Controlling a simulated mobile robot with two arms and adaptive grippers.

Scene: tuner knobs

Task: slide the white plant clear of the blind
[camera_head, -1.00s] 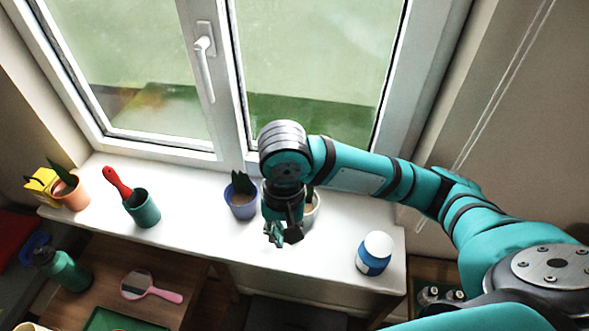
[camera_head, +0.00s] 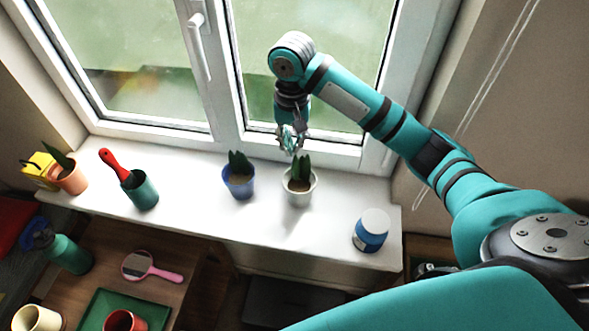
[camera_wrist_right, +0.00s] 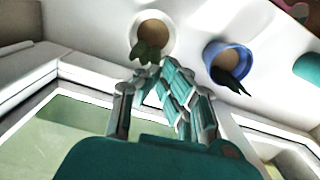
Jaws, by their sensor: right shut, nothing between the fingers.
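The white plant (camera_head: 299,194), a green plant in a white pot, stands upright on the windowsill, right of the blue-potted plant (camera_head: 239,180). My right gripper (camera_head: 291,147) is shut and empty. It hangs behind the white pot, on its window side, with its fingertips close to the leaves; I cannot tell whether they touch. In the right wrist view the white plant (camera_wrist_right: 152,28) is just past the fingertips (camera_wrist_right: 160,75), and the blue pot (camera_wrist_right: 228,62) is to its right. No lowered blind shows, only thin cords (camera_head: 495,75) on the right wall. My left gripper is not in view.
On the sill (camera_head: 195,205) are an orange-potted plant (camera_head: 72,179), a teal cup (camera_head: 141,192) with a red-handled tool, and a blue jar with a white lid (camera_head: 371,233). The window (camera_head: 160,70) is close behind the gripper. The sill between white pot and jar is clear.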

